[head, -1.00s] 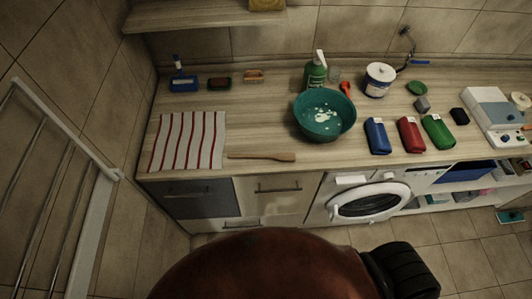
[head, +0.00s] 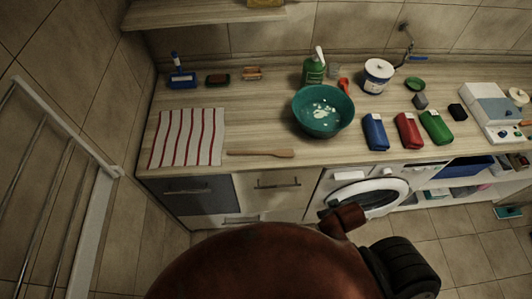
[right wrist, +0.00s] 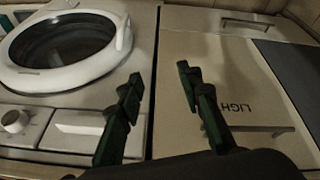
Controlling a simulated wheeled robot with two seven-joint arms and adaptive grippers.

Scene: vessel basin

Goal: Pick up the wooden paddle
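The wooden paddle (head: 262,153) lies flat near the front edge of the wooden countertop, right of a striped cloth and below left of the green basin (head: 323,111). It is not in the right wrist view. My right gripper (right wrist: 159,76) is open and empty in the right wrist view, in front of the washing machine and the cabinet drawers, which appear upside down. In the head view part of my right arm shows in front of the washing machine, low and to the right of the paddle; its fingers are mostly hidden. My left gripper is not in view.
A red-and-white striped cloth (head: 187,137) lies left of the paddle. Blue (head: 375,131), red (head: 408,130) and green (head: 436,127) packs lie right of the basin. A washing machine (head: 362,194) is under the counter. A towel rail (head: 75,160) is on the left wall.

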